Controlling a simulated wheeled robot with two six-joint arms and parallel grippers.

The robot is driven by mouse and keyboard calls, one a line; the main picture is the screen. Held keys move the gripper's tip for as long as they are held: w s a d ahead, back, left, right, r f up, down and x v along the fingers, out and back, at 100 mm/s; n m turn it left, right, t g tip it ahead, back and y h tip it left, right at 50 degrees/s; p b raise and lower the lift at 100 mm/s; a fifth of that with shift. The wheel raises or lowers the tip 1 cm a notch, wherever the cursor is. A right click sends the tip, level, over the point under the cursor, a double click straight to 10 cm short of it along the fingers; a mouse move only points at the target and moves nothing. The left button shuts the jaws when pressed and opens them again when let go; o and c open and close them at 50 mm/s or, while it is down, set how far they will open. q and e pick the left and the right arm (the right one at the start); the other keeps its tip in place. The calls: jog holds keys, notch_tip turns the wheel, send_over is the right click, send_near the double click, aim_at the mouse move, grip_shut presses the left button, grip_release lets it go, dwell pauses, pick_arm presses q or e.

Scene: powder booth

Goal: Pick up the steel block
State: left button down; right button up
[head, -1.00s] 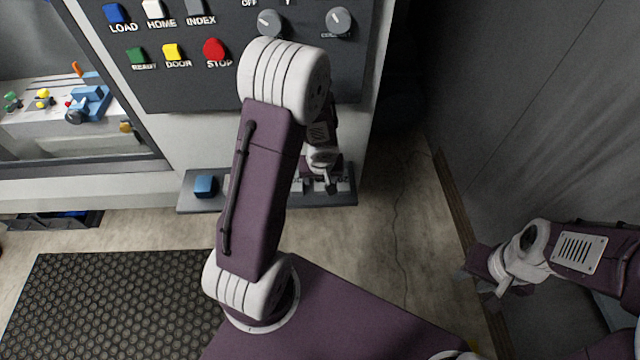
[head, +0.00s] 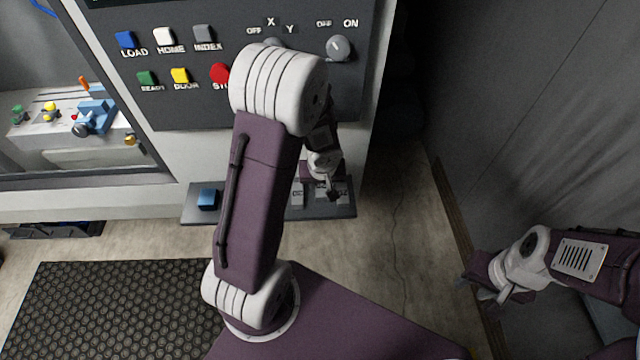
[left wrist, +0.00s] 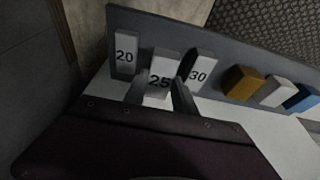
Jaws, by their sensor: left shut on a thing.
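My left gripper (head: 329,190) reaches down over the right part of a grey shelf below the control panel. In the left wrist view its fingers (left wrist: 160,92) are shut on a grey, steel-looking block marked 25 (left wrist: 160,80). Similar blocks marked 20 (left wrist: 124,55) and 30 (left wrist: 199,75) stand on either side. A plain pale grey block (left wrist: 277,92) sits further along the shelf. I cannot tell whether the block marked 25 is clear of the shelf. My right gripper (head: 483,290) hangs at the right, apart from everything; its jaw opening is unclear.
The shelf (head: 338,211) also holds a brass-coloured block (left wrist: 243,80) and a blue block (head: 207,198). The control panel (head: 200,104) with buttons and knobs rises behind. A grey curtain or wall (head: 520,110) bounds the right. A black mat (head: 110,310) lies at lower left.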

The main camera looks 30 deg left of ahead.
pick_arm(q)
jog(key=s+d+r, duration=0.6)
jog(key=s+d, duration=0.1)
jog(key=shift+s+d+b, duration=0.35)
jog(key=shift+d+b, duration=0.05)
jog(key=shift+b, duration=0.05)
